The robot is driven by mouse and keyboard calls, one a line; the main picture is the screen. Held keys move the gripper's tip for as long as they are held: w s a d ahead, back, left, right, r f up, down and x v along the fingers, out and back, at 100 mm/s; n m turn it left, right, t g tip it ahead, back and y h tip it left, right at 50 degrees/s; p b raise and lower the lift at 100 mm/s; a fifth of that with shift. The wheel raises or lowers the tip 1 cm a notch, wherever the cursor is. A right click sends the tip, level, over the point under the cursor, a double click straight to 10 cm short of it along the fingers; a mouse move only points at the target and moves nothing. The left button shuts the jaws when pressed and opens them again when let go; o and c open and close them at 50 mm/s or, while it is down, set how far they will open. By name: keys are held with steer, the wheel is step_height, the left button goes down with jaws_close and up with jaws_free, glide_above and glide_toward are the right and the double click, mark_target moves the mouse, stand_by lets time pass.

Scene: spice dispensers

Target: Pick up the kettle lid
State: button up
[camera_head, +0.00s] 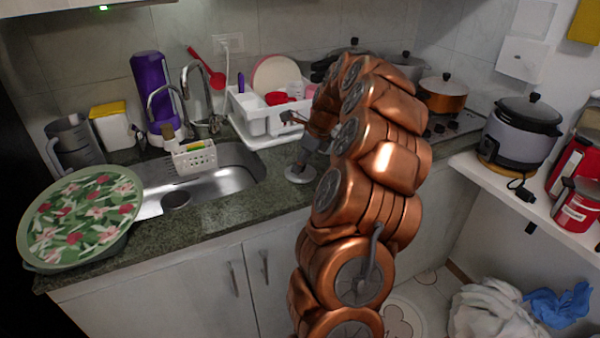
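The fingers are small and dark here. I cannot tell whether they are closed on a knob or only around it, or whether the disc rests on the counter. A grey metal jug (72,138) with a side handle, possibly the kettle, stands at the back left of the counter.
The sink (225,178) is left of my gripper. A white dish rack (262,118) with plates and cups is close behind it. A floral round tray (82,215) lies at the left. A pot (443,95) and a rice cooker (522,130) stand right of my arm.

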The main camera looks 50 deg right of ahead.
jaws_close()
